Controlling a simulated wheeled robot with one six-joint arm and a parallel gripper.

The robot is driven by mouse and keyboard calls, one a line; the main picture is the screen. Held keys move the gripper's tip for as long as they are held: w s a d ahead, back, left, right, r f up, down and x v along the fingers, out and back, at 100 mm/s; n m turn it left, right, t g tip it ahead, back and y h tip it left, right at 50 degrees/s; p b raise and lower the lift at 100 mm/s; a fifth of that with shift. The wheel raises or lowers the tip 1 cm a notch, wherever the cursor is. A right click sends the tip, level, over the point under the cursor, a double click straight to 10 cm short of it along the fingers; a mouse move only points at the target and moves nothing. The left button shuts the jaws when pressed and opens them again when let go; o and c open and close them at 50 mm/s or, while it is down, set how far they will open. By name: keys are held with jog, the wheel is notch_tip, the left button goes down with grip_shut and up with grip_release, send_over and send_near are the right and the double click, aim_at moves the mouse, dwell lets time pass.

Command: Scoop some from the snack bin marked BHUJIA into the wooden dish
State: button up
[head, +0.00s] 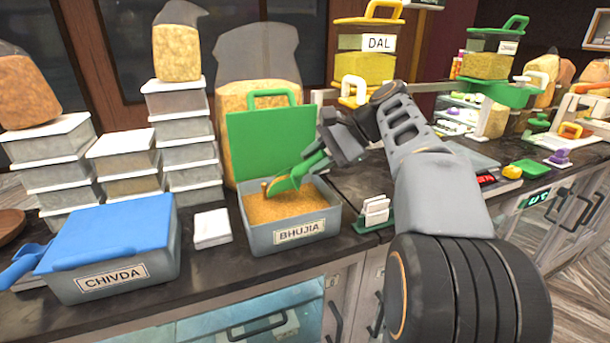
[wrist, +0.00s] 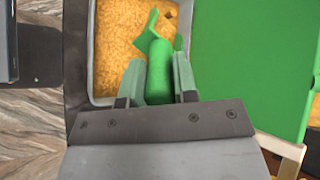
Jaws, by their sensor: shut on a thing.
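The snack bin marked BHUJIA (head: 290,241) stands open on the counter, its green lid (head: 265,143) raised at the back. Golden bhujia (head: 295,204) fills much of it and also shows in the wrist view (wrist: 117,32). My gripper (head: 318,157) is shut on the handle of a green scoop (head: 284,184). The scoop slants down into the bin, its bowl at the bhujia near the back left. In the wrist view the green handle (wrist: 159,75) lies between the two fingers (wrist: 158,82). The scoop's load is hard to tell. I cannot make out the wooden dish for certain.
A closed blue-lidded bin marked CHIVDA (head: 112,282) stands left, with a blue scoop (head: 22,263) beside it. A small white box (head: 212,228) lies between the bins. Stacked clear tubs stand behind. A brown round edge (head: 10,225) shows at far left.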

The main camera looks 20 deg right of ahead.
aim_at(325, 150)
jog(key=shift+s+d+r+t+y, duration=0.3)
jog(key=shift+d+r+t+y, duration=0.2)
jog(key=shift+y, duration=0.35)
jog(key=shift+s+d+r+t+y, duration=0.35)
jog(key=shift+d+y, duration=0.25)
jog(key=shift+y, duration=0.3)
jog(key=shift+s+d+r+t+y, duration=0.25)
jog(key=shift+d+r+t+y, duration=0.25)
jog(key=shift+y, duration=0.35)
